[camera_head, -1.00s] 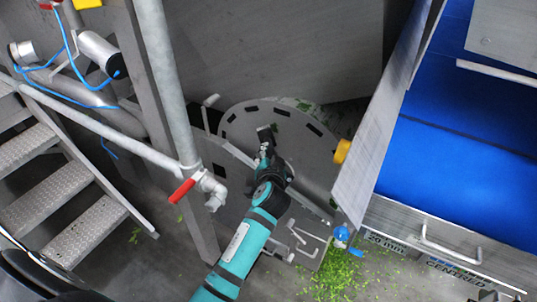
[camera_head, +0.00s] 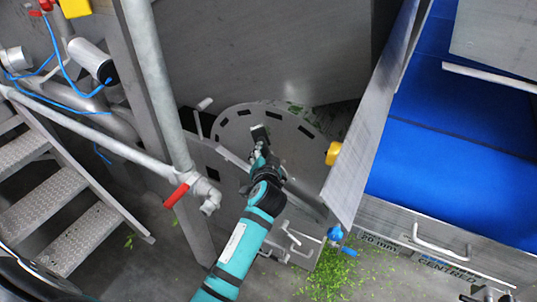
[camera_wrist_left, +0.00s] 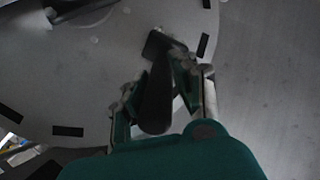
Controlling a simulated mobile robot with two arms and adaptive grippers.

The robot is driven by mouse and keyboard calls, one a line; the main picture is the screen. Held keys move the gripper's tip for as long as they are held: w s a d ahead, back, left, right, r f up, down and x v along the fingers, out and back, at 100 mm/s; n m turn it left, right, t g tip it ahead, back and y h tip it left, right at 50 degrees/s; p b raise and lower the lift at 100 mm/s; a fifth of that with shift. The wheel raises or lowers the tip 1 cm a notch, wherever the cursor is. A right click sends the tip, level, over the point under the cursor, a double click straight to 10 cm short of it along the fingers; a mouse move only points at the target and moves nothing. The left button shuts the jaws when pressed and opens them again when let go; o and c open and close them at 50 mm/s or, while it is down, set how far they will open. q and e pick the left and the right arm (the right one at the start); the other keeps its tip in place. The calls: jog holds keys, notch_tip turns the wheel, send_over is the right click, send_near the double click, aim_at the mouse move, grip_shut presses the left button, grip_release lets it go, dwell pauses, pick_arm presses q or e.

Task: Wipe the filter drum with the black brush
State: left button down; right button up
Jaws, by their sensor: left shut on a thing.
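The filter drum (camera_head: 293,146) is a grey round disc with dark slots around its rim, in the middle of the head view. It also fills much of the left wrist view (camera_wrist_left: 107,62). My left gripper (camera_head: 261,148) is in front of the drum face, and in the left wrist view (camera_wrist_left: 160,92) its fingers are shut on the black brush (camera_wrist_left: 154,98). The brush head (camera_head: 259,132) lies over the upper part of the drum face. I cannot tell whether it touches the drum. My right gripper is not in view.
A grey post with a red-handled valve (camera_head: 177,195) stands left of my arm, beside metal steps (camera_head: 62,190). A sloping metal panel (camera_head: 372,125) and blue belt (camera_head: 450,165) are at the right. Green leaf bits (camera_head: 335,275) lie on the floor.

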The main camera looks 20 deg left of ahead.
pick_arm(q)
jog(key=shift+a, duration=0.5)
jog(key=c, duration=2.1)
grip_release()
jog(key=shift+w+a+r+p, duration=0.1)
jog(key=shift+w+a+p, duration=0.1)
jog(key=shift+a, duration=0.45)
jog(key=shift+w+a+r+p, duration=0.1)
jog(key=shift+a+p, duration=0.05)
jog(key=shift+a, duration=0.45)
jog(key=shift+o, duration=0.2)
jog(key=shift+a+f+p, duration=0.15)
jog(key=shift+a+p, duration=0.15)
jog(key=shift+a, duration=0.6)
